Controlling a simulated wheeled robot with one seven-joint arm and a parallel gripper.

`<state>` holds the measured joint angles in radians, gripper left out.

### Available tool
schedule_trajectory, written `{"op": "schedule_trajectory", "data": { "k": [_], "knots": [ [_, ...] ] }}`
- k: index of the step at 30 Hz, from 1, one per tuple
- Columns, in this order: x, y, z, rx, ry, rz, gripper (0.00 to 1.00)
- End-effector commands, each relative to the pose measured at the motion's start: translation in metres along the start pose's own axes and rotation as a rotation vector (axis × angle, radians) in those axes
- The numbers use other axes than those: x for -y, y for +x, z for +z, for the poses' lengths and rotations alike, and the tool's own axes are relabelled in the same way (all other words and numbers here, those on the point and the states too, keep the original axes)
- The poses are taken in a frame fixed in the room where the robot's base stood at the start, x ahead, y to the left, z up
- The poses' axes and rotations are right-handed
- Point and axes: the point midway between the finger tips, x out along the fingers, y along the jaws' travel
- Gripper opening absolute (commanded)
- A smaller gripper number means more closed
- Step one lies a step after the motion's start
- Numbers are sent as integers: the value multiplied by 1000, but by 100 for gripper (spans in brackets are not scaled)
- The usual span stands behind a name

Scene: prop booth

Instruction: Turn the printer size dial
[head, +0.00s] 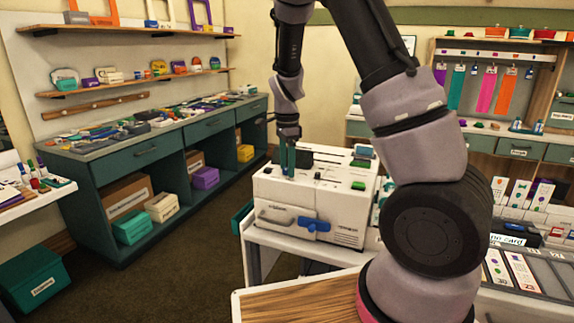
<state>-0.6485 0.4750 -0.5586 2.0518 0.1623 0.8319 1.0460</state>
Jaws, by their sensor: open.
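A white box-shaped machine (325,197), which looks like the printer, stands on a white stand in the middle of the head view. Its front has a blue knob or handle (314,225) and a grey handle (274,218) to the left of it. Small dark and green parts (358,185) sit on its top. I cannot tell for sure which part is the size dial. My gripper (288,174) points down at the left part of the printer's top, its teal fingers open with nothing seen between them. Whether the fingertips touch the printer is unclear.
A green workbench (150,150) with tools on top runs along the left wall. A wooden-topped surface (300,302) is in front of the printer. Card racks (520,272) stand at the right. Carpet between bench and printer is clear.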

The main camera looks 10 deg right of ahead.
Motion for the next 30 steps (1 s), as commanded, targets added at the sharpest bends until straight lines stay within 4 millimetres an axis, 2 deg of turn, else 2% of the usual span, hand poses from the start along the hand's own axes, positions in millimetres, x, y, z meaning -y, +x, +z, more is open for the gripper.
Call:
{"op": "schedule_trajectory", "data": {
  "k": [3,8,9,20,30],
  "knots": [
    [0,0,0,0,0,0,67],
    [0,0,0,0,-1,0,6],
    [0,0,0,0,-1,0,0],
    [0,0,0,1,-50,0,0],
    [0,-1,0,0,-284,-1,0]
  ]
}}
